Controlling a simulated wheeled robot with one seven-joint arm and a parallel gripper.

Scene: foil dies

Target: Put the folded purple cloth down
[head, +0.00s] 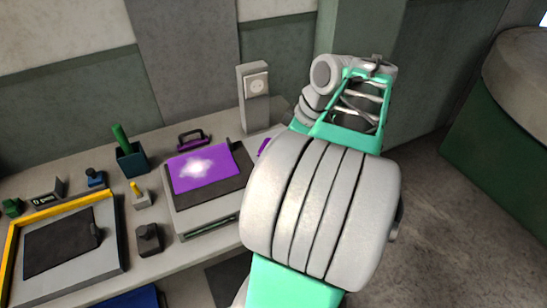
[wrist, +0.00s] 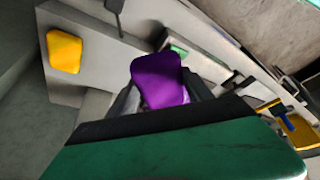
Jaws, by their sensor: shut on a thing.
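The folded purple cloth (wrist: 160,78) is between the dark fingers of my gripper (wrist: 163,93) in the wrist view, and the gripper is shut on it. In the head view only a small purple edge (head: 263,147) shows beside my arm, probably the same cloth. My gripper is hidden behind my arm there. I cannot tell how high the cloth is above the worktop (head: 180,262).
A folded yellow cloth (wrist: 64,51) lies on a pale surface in the wrist view. In the head view, a grey press-like unit (head: 205,215) bears a purple sheet (head: 190,178) with a white patch. A yellow-edged tray (head: 112,262) and several small tools stand left. A socket post (head: 256,112) rises behind.

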